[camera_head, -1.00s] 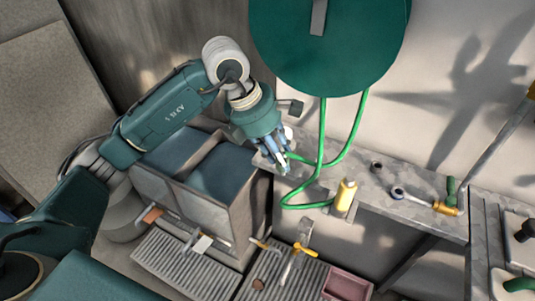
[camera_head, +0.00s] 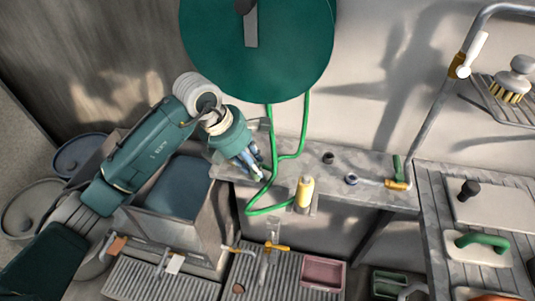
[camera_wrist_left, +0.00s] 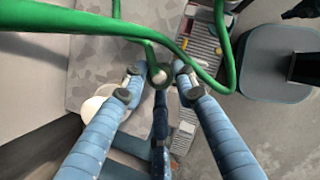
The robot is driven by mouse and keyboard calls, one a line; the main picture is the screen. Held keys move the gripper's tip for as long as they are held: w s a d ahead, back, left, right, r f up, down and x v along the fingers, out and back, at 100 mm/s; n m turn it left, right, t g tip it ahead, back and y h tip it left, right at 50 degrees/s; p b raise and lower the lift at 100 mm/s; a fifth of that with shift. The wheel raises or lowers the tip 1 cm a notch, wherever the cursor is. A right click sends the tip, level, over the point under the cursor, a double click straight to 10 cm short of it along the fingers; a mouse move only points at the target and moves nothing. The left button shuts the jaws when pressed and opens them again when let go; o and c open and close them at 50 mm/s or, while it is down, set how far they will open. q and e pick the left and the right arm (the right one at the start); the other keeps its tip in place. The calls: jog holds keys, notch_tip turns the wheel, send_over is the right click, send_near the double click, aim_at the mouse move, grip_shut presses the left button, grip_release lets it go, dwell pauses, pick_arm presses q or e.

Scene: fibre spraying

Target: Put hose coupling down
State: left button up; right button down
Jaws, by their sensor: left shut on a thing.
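My left gripper (camera_head: 257,172) hangs over the left end of the grey wall shelf (camera_head: 345,177), fingers pointing down. Its blue fingers are shut on the hose coupling (camera_wrist_left: 157,76), a small dark round fitting between the fingertips in the left wrist view, with the green hose (camera_wrist_left: 185,52) close against it. In the head view the fingers largely hide the coupling. The green hose (camera_head: 305,125) hangs from the big dark green reel (camera_head: 260,70) and loops below the shelf edge. I cannot tell whether the coupling touches the shelf. My right gripper is not in view.
A yellow cylinder (camera_head: 304,192) stands at the shelf's front edge beside the hose loop. A dark round fitting (camera_head: 328,158) and a yellow-and-green hand tool (camera_head: 397,180) are on the shelf. Grey bins (camera_head: 170,190) stand left, and a pink tray (camera_head: 323,271) lies below.

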pick_arm(q)
jog(key=shift+w+d, duration=0.2)
jog(key=shift+d, duration=0.05)
jog(key=w+d, duration=0.1)
jog(key=w+d+p, duration=0.1)
jog(key=d, duration=0.1)
jog(key=shift+d+r, duration=0.15)
jog(key=shift+d, duration=0.05)
jog(key=shift+d+f+p, duration=0.1)
jog(key=shift+f+p, duration=0.1)
jog(key=shift+p, duration=0.4)
jog(key=shift+w+f, duration=0.1)
jog(key=shift+f, duration=0.15)
jog(key=shift+f, duration=0.25)
jog(key=o, duration=1.2)
jog(key=shift+r, duration=0.1)
